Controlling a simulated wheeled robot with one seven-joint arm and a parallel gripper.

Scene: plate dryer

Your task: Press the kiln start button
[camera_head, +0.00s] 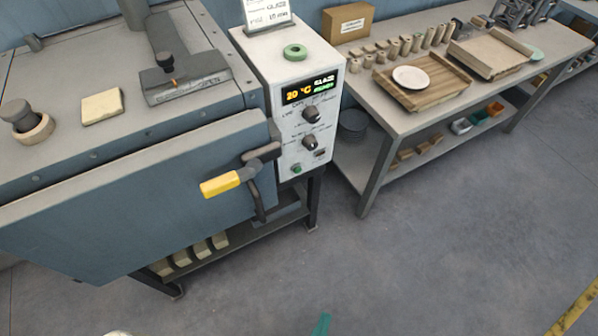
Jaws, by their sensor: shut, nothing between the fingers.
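The kiln control box (290,110) is a white panel at the right side of the blue-grey kiln (130,170). Its lit display (311,86) reads 20 °C and GLAZE. Below it are two dark knobs, the upper knob (311,113) and the lower knob (310,142). A small green button (296,169) sits low on the left of the panel, with a small dark switch (320,153) above and right of it. The button's label is too small to read. Nothing covers the button. I cannot make out my gripper in this view.
The kiln's yellow-gripped handle (228,181) sticks out left of the panel. A worktable (385,108) with trays stands to the right. Open grey floor (420,250) lies in front. A teal tip (320,325) shows at the bottom edge, unidentified.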

